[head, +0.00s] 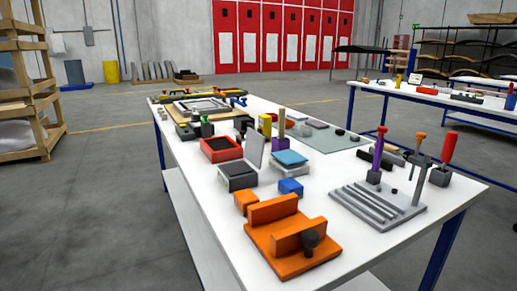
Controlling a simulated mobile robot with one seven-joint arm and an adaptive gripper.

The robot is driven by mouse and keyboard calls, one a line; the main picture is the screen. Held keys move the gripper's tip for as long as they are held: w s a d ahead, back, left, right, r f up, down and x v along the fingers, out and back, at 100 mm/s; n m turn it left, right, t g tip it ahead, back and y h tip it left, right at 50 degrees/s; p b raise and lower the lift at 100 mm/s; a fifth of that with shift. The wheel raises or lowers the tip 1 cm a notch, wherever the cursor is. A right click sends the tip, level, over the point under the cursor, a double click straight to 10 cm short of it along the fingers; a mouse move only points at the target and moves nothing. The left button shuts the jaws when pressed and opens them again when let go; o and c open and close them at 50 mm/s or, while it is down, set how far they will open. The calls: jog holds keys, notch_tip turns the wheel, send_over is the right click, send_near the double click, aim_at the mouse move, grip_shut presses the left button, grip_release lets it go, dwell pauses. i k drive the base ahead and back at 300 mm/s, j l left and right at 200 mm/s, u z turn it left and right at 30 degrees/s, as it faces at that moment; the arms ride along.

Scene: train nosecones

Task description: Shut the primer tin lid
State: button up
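A small grey tin (238,184) with a dark inside stands on the white workbench (198,210), left of the middle. Its grey lid (254,151) stands up nearly vertical at its right back side, so the tin is open. No label can be read, but this is the only box here with a raised hinged lid. My gripper is not in view, so where it is relative to the tin is hidden.
A red tray (209,157) sits behind the tin, and a white box with a blue top (290,159) to its right. Orange and blue blocks (290,187) and an orange fixture (262,237) are in front. Floor left of the bench is clear.

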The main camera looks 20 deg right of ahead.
aim_at(255, 141)
jog(key=l+u, duration=0.2)
jog(key=l, duration=0.4)
jog(key=k+l+u, duration=0.15)
jog(key=l, duration=0.4)
jog(key=l+u, duration=0.35)
jog(key=l, duration=0.9)
jog(key=i+l, duration=0.1)
jog(key=l, duration=0.2)
jog(key=i+l+u, duration=0.1)
jog(key=l, duration=0.25)
